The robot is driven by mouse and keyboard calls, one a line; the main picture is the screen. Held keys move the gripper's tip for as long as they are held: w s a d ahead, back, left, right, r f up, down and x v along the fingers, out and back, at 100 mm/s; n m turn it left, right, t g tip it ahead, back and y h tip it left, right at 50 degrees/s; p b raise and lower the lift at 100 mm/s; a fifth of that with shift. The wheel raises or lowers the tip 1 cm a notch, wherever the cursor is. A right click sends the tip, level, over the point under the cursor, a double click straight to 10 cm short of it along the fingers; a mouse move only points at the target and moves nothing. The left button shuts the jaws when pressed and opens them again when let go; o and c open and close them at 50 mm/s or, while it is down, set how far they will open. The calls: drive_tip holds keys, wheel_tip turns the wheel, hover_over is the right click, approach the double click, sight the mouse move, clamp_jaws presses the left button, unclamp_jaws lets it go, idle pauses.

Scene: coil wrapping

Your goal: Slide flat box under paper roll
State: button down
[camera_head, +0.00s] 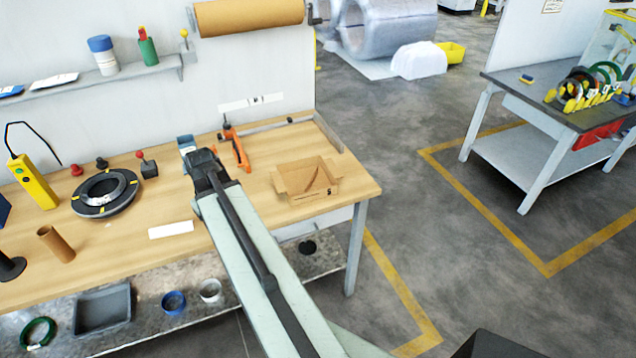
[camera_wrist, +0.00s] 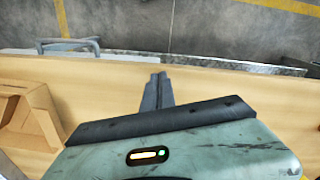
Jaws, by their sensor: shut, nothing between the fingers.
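The flat box (camera_head: 307,180) is a shallow, open-topped cardboard box lying on the right part of the wooden workbench (camera_head: 120,225). The paper roll (camera_head: 248,17) is a brown roll mounted high at the wall, above the back of the bench. The box lies forward and to the right of the roll. My gripper (camera_head: 206,160) is over the bench, left of the box and apart from it. In the wrist view my gripper (camera_wrist: 157,86) points over the bench with its fingers together and empty. The box (camera_wrist: 27,120) shows there at the left edge, partly cut off.
An orange clamp-like tool (camera_head: 236,148) stands behind the box's left side. A black ring (camera_head: 106,193), a yellow remote (camera_head: 34,182) and a brown tube (camera_head: 55,243) are on the left. A grey rail (camera_head: 328,133) edges the back right corner. Bare wood lies left of the box.

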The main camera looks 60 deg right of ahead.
drive_tip(key=s+d+r+m+p, duration=0.1)
drive_tip(key=s+d+r+p, duration=0.15)
drive_tip(key=s+d, duration=0.4)
drive_tip(key=s+d+r+m+p, duration=0.1)
drive_tip(key=s+d+r, duration=0.2)
drive_tip(key=d, duration=0.6)
drive_tip(key=r+m+p, duration=0.2)
hover_over(322, 205)
drive_tip(key=s+a, duration=0.2)
drive_tip(key=f+b, duration=1.1)
drive_tip(key=shift+w+a+f, duration=0.1)
drive_tip(key=shift+w+f, duration=0.15)
drive_tip(key=shift+w, duration=0.1)
drive_tip(key=w+d, duration=0.1)
drive_tip(key=w+d+r+p, duration=0.1)
drive_tip(key=shift+w+d+r, duration=0.1)
drive_tip(key=shift+w+r, duration=0.05)
drive_tip(key=shift+w, duration=0.15)
drive_tip(key=shift+w+d, duration=0.1)
drive_tip(key=shift+w, duration=0.1)
drive_tip(key=w+d, duration=0.4)
drive_tip(key=w, duration=0.1)
drive_tip(key=w+d, duration=0.5)
drive_tip(key=w, duration=0.1)
drive_tip(key=w+d, duration=0.5)
drive_tip(key=w, duration=0.1)
drive_tip(key=shift+w, duration=0.15)
